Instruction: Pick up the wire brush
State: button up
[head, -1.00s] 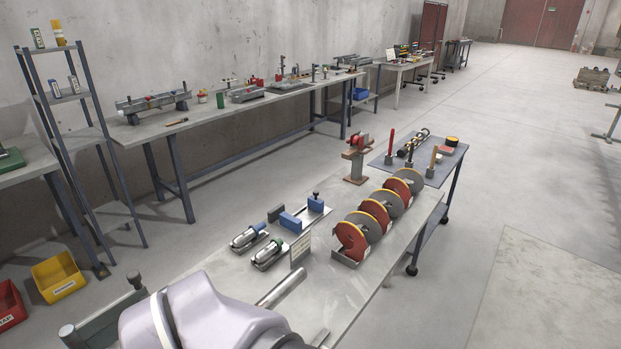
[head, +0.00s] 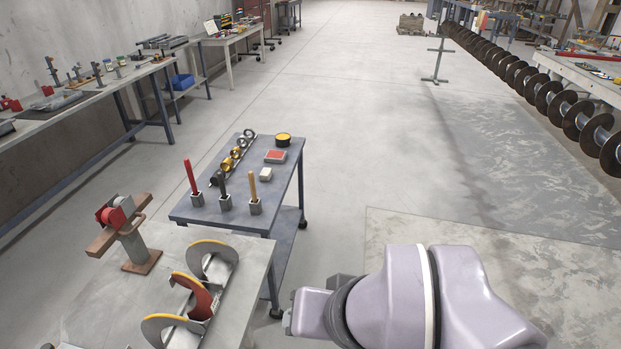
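I cannot pick out the wire brush for certain. On the blue-grey cart (head: 225,208) ahead, three upright handles stand in small square holders: a red handle (head: 190,177), a dark handle (head: 222,186) and a wooden tan handle (head: 253,188). What is at their lower ends is hidden in the holders, so one of them may be a brush. My arm's pale links fill the lower right of the head view. My gripper is not visible, and no fingertips show.
The cart also holds a row of rings (head: 237,152), a yellow-rimmed tin (head: 283,139), a red-topped box (head: 275,156) and a small pale block (head: 265,174). A near bench (head: 95,300) bears discs and a red vise (head: 118,213). A long auger (head: 560,108) lies right. Open floor lies between.

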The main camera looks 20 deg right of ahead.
aim_at(251, 177)
jog(key=u, duration=2.65)
jog(key=z, duration=2.65)
jog(key=i+l+u, duration=0.35)
jog(key=i+l, duration=0.2)
jog(key=i+l+u, duration=0.4)
jog(key=i+l, duration=0.25)
jog(key=i+l+u, duration=0.2)
jog(key=l, duration=0.25)
jog(key=i+l+u, duration=0.15)
jog(key=l, duration=0.3)
jog(key=i+l+u, duration=0.2)
jog(key=l, duration=0.25)
jog(key=i+l+u, duration=0.2)
jog(key=l, duration=0.3)
